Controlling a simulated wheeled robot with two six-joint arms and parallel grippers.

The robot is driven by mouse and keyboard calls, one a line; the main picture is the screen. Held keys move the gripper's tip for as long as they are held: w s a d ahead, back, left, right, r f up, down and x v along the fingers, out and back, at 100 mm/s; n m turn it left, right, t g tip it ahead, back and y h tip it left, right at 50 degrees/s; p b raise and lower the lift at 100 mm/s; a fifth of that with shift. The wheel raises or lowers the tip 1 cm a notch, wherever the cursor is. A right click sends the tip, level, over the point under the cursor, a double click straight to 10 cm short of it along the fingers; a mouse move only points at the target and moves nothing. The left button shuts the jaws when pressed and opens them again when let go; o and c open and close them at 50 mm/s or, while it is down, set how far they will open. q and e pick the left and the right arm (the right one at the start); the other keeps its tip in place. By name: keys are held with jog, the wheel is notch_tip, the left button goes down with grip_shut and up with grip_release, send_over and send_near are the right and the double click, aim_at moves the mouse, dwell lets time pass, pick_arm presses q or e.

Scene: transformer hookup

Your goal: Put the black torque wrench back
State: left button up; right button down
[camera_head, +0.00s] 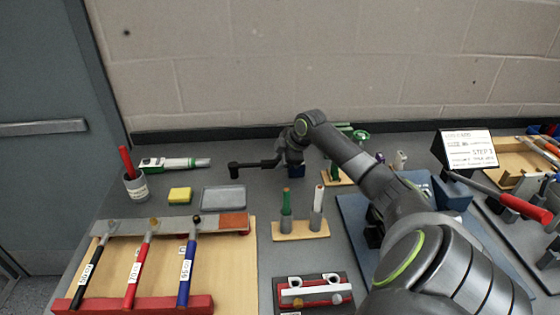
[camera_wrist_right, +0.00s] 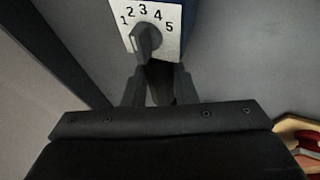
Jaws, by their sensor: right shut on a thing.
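The black torque wrench (camera_head: 86,273) lies on the wooden rack at the lower left, beside a red wrench (camera_head: 138,273) and a blue wrench (camera_head: 187,272). The exact contact is partly hidden. A dark bar with a thick end (camera_head: 234,171) sticks out left of the gripper; what it is remains unclear. My left gripper is not in view.
A grey tray (camera_head: 223,198), yellow block (camera_head: 180,195), cup (camera_head: 136,186) and green-white tool (camera_head: 172,163) stand behind the rack. A wooden stand (camera_head: 300,232) holds two upright tools. My right arm covers much of the blue mat (camera_head: 352,218). A sign (camera_head: 469,150) stands at right.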

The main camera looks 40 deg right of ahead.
jog(key=c, duration=1.2)
grip_release()
jog(key=shift+o, duration=0.2)
jog(key=b+v, duration=0.1)
jog(key=v, duration=1.1)
